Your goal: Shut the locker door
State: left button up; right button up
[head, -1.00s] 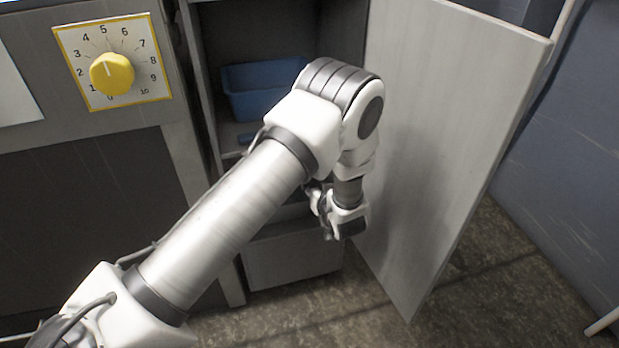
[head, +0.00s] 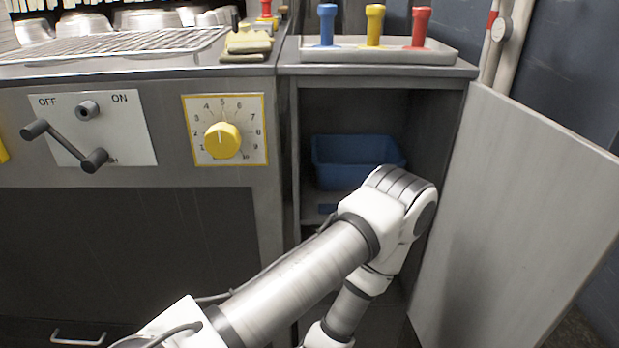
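The grey locker door (head: 515,220) stands wide open, hinged at the right side of the locker (head: 290,165) and swung out toward me. My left arm reaches in from the bottom left, and its bend is in front of the locker opening, left of the door. The wrist runs down out of the picture, so my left gripper is hidden below the bottom edge. I cannot tell whether the arm touches the door. My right gripper is not in view.
A blue bin (head: 355,158) sits on the locker's shelf. A tray (head: 380,52) with blue, yellow and red handled items stands on top. To the left are a yellow dial (head: 222,140) and a lever on an OFF/ON plate (head: 125,135). Pipes (head: 495,45) stand behind the door.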

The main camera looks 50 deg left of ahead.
aim_at(526, 218)
jog(key=i+l+u, duration=0.25)
jog(key=u, duration=0.2)
jog(key=i+l+u, duration=0.25)
jog(key=u, duration=0.2)
jog(key=i+l+u, duration=0.15)
jog(key=l+u, duration=0.3)
jog(key=i+l+u, duration=0.1)
jog(key=l+u, duration=1.2)
